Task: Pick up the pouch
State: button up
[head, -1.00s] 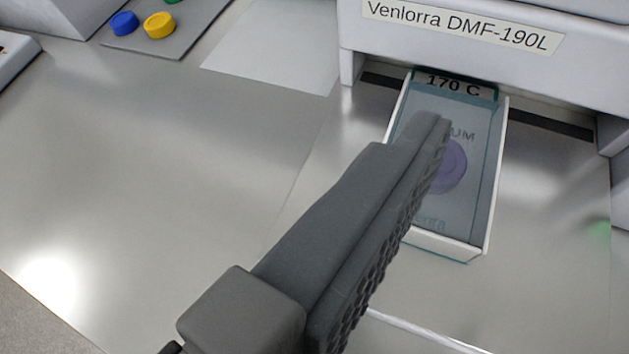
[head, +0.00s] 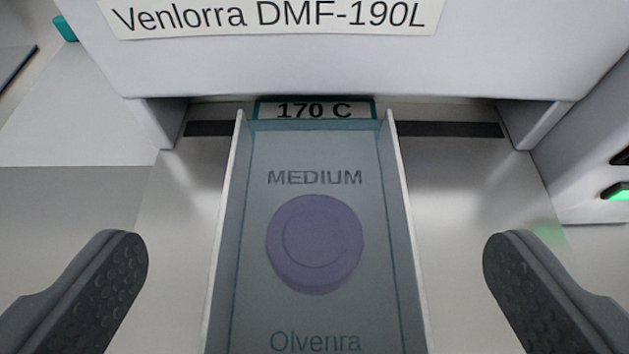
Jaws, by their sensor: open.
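A flat, see-through grey-blue pouch (head: 310,315) printed "MEDIUM" lies in a narrow white-walled tray (head: 408,250) at the centre of the head view. A round purple disc (head: 314,243) shows at its middle. More lettering shows at its near end, which the lower picture edge cuts off. My gripper (head: 312,245) is wide open and empty, with one finger to the left of the tray and the other to the right. Neither finger touches the tray or the pouch.
A white machine (head: 350,65) labelled "Venlorra DMF-190L" overhangs behind the tray. A "170 C" label (head: 314,110) marks the tray's far end. A white housing with a green-lit switch (head: 617,192) stands at right. Bare metal surface lies on both sides of the tray.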

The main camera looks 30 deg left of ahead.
aim_at(315, 204)
jog(key=shift+f+x, duration=0.2)
jog(key=shift+x, duration=2.7)
jog(key=shift+s+d, duration=0.1)
jog(key=shift+s, duration=0.05)
jog(key=c, duration=1.1)
